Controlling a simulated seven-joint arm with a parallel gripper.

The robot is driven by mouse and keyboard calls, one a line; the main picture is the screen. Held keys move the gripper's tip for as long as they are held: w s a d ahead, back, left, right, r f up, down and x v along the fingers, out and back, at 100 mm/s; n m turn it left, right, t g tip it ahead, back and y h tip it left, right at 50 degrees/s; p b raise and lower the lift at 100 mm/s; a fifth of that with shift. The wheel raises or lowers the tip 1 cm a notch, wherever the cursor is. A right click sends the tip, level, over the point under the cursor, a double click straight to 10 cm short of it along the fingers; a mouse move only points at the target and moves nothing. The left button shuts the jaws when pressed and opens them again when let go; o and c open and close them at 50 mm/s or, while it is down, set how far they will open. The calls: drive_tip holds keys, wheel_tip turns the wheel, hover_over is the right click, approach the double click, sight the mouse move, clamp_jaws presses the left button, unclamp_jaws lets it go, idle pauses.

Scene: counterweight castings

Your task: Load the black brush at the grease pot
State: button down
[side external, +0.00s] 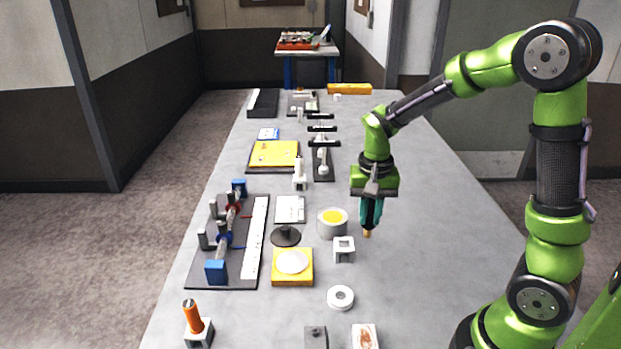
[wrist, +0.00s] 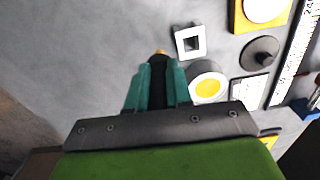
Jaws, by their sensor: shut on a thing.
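My gripper (side external: 371,219) points down over the table, its teal fingers shut on the black brush (wrist: 159,82). The brush's tan tip (side external: 367,234) sticks out below the fingers. Most of its body is hidden between the fingers in the side view. The grease pot (side external: 332,229) is a grey round pot with yellow grease (side external: 332,216) inside. It stands just left of the brush in the side view, and right of it in the wrist view (wrist: 208,98). The brush is apart from the pot, to one side of its rim. I see no clear grease on the tip.
A white square block with a hole (side external: 343,257) stands close to the pot. A black disc stand (side external: 286,237), a yellow tray (side external: 293,279) with a white mound and a white ring (side external: 340,298) are nearby. The table (side external: 430,260) to the right is clear.

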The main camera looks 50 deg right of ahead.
drive_tip(key=w+d+r, duration=0.2)
drive_tip(key=w+r, duration=0.3)
drive_tip(key=w, duration=0.7)
drive_tip(key=shift+n, duration=0.4)
drive_tip(key=shift+d+f, duration=0.1)
drive_tip(key=shift+f, duration=2.8)
drive_tip(key=shift+f, duration=0.65)
drive_tip(key=shift+r, duration=0.15)
wheel_tip(320, 180, up, 7)
